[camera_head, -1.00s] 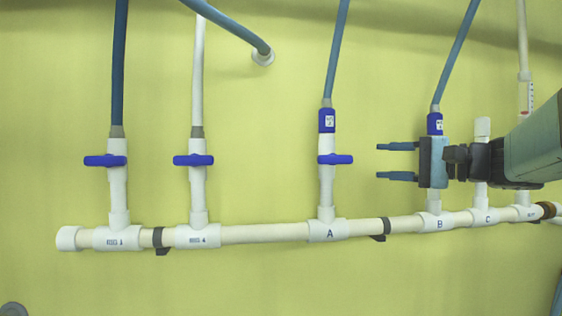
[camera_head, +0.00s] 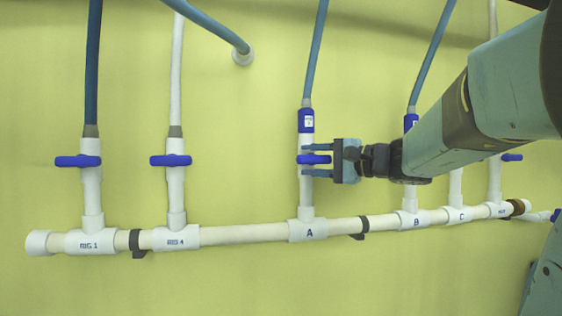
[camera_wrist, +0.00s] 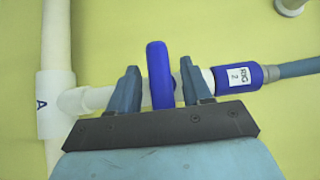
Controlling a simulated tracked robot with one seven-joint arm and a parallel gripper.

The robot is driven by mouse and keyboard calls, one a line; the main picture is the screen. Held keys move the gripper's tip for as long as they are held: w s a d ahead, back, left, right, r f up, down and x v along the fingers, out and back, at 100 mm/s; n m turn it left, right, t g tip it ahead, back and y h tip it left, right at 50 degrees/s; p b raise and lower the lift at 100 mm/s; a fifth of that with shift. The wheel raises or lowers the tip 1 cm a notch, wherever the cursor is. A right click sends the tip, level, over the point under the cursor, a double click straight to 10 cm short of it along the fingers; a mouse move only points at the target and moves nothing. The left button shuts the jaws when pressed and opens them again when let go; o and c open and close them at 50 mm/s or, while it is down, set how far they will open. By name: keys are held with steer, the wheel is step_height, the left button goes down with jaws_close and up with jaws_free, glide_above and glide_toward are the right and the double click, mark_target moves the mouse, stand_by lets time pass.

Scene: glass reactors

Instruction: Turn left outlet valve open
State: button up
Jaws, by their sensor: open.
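A pipe manifold (camera_head: 255,234) runs along the wall with several blue-handled valves. The blue handle of valve A (camera_head: 312,159) lies across its upright white pipe. My gripper (camera_head: 304,160) is at this valve, one finger above and one below the handle. In the wrist view, the blue handle (camera_wrist: 159,75) stands between the two open fingers (camera_wrist: 158,66), with a gap on each side. The leftmost valve handle (camera_head: 77,161), above the RIG 1 label, and the RIG 4 handle (camera_head: 171,160) also lie across their pipes.
Blue hoses rise from several valves, and one ends at a wall fitting (camera_head: 243,55). A RIG 2 label (camera_wrist: 236,76) sits on the blue connector above valve A. My arm covers much of valves B and C.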

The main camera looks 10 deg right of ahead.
steer(key=c, duration=0.9)
steer(key=shift+f, duration=0.1)
